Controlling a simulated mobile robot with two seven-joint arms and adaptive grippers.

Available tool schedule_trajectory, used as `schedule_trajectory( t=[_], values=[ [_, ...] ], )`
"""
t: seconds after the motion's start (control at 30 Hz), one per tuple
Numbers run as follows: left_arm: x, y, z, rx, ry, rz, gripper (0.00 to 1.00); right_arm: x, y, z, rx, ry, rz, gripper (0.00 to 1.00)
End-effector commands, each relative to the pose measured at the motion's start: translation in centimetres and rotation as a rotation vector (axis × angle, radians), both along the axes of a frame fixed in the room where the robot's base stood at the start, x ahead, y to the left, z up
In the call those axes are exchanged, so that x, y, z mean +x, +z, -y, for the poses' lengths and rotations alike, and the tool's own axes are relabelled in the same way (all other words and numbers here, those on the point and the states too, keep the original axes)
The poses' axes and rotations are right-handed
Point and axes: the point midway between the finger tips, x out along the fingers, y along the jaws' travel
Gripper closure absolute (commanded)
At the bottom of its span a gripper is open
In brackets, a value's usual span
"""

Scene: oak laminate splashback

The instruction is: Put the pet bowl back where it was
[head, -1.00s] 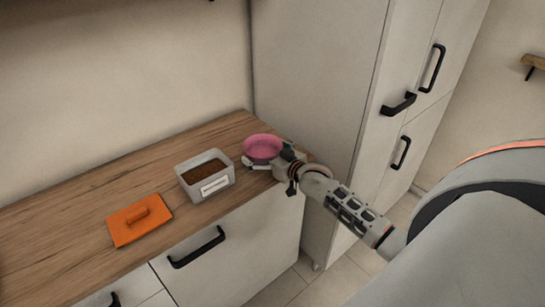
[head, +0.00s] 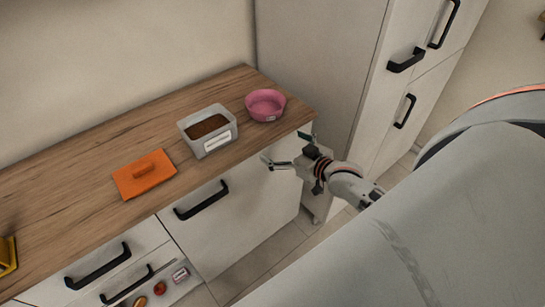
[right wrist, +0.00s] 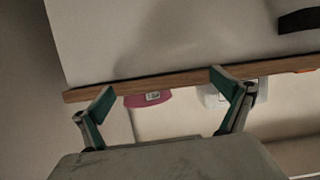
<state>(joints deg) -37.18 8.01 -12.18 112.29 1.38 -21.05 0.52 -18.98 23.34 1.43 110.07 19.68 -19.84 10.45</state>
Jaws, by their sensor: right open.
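The pink pet bowl (head: 265,104) stands upright on the wooden counter near its right end, right of a grey container. In the right wrist view its pink side with a small label (right wrist: 150,98) shows beyond the counter edge, between the fingers. My right gripper (head: 284,148) is open and empty, in front of the counter's front edge and apart from the bowl. Its two teal-tipped fingers (right wrist: 162,92) are spread wide in the right wrist view. My left gripper is not in view.
The grey container (head: 208,130) holds brown contents. An orange lid (head: 144,174) lies left of it on the wooden counter (head: 75,185). A tall cabinet (head: 318,70) stands at the counter's right end. Drawers with black handles are below; one at lower left is partly open. A yellow object (head: 8,254) is far left.

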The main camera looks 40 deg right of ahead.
Motion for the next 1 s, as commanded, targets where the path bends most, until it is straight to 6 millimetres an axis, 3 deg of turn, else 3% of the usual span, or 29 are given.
schedule_trajectory(
  t=[0.03,0.2,0.3,0.4,0.53,1.0],
  values=[
    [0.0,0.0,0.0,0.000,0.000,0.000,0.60,-2.5,-3.1,-2.6,-0.009,0.023,-0.050,0.00],
    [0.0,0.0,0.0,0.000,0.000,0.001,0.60,-10.3,-9.9,-10.8,-0.070,0.111,-0.179,0.00],
    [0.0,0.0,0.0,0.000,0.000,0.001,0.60,-14.3,-12.2,-14.8,-0.098,0.157,-0.231,0.00],
    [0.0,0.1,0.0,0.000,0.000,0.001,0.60,-16.9,-13.3,-17.4,-0.118,0.188,-0.260,0.00],
    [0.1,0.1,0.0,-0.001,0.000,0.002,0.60,-18.2,-13.7,-18.8,-0.128,0.205,-0.275,0.00],
    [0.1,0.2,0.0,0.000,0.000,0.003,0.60,-18.2,-13.8,-18.8,-0.129,0.206,-0.275,0.00]
  ],
)
